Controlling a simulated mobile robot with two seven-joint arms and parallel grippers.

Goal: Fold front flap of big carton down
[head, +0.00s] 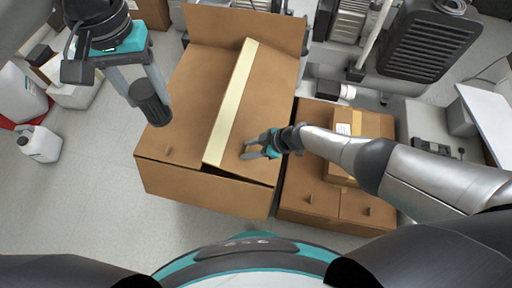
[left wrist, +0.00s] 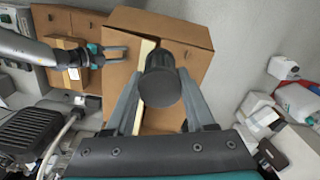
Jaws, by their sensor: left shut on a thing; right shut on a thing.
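The big carton (head: 190,95) is brown cardboard. Its far flap (head: 250,25) stands up and leans outward. Two panels cover its top, with a pale strip (head: 232,100) along the inner edge of the right panel. A dark gap shows between that panel and the front wall (head: 205,190). My left gripper (head: 150,100) is shut on a black cylinder (head: 151,104), above the left panel; the cylinder also shows in the left wrist view (left wrist: 160,85). My right gripper (head: 248,149) is low over the right panel, its fingers slightly apart; what it grips is hidden.
A smaller carton (head: 310,195) stands against the big carton's right side, with a small taped box (head: 345,150) on top. A white jug (head: 40,144) is on the floor at left. Dark ribbed machinery (head: 425,45) stands at the far right. Floor is clear at front left.

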